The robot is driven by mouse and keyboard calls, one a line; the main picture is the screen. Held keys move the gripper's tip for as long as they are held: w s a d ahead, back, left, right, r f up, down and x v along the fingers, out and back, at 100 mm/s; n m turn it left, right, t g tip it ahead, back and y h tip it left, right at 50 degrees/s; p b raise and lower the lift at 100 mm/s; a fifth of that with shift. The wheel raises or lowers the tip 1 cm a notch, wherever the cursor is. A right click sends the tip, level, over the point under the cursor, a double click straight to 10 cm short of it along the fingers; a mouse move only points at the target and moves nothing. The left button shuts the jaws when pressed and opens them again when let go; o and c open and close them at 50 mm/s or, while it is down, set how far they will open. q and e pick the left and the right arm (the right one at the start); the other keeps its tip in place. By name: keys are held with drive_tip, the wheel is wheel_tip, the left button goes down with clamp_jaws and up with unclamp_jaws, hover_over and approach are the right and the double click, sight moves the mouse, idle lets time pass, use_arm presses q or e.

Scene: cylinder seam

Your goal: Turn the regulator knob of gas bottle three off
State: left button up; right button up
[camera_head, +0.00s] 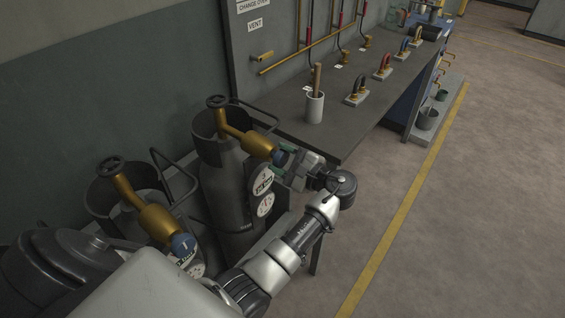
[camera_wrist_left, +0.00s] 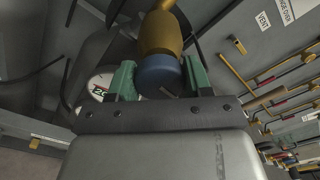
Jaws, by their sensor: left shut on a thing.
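A dark grey gas bottle (camera_head: 228,185) stands by the wall beside the bench, with a brass regulator (camera_head: 258,143) and two round white-faced gauges (camera_head: 263,181). Its number is not clearly readable. A blue knob (camera_head: 279,156) sits on the end of the regulator. My left gripper (camera_head: 284,160) reaches it from the right. In the left wrist view, the blue knob (camera_wrist_left: 160,74) lies between the green fingers, which are shut on it. The brass regulator body (camera_wrist_left: 161,33) shows just beyond, and one gauge (camera_wrist_left: 101,86) is partly hidden by a finger. My right gripper is out of view.
Another bottle with a brass regulator (camera_head: 154,220) and blue knob (camera_head: 183,244) stands nearer, at the left. The floor at the right is clear.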

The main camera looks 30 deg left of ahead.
use_arm(q)
drive_tip(key=n+b, duration=0.1)
drive_tip(key=n, duration=0.1)
drive_tip(key=n+b, duration=0.2)
drive_tip(key=shift+f+n+b, duration=0.2)
drive_tip(key=shift+n+b, duration=0.1)
drive_tip(key=shift+n, duration=0.1)
drive_tip(key=n+b, duration=0.8)
drive_tip(key=b, duration=0.1)
drive_tip(key=shift+f, duration=0.1)
drive_tip(key=shift+n+b, duration=0.7)
drive_tip(key=shift+b, duration=0.15)
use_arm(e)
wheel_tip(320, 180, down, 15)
use_arm(q)
drive_tip(key=n+b, duration=0.2)
drive_tip(key=b, duration=0.1)
drive_tip(key=n+b, duration=0.2)
drive_tip(key=b, duration=0.1)
drive_tip(key=shift+r+n, duration=0.2)
drive_tip(key=shift+n, duration=0.1)
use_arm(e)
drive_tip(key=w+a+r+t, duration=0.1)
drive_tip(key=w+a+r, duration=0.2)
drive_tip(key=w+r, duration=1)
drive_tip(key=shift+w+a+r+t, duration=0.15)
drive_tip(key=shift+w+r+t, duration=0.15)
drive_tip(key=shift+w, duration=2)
use_arm(q)
drive_tip(key=o, duration=0.9)
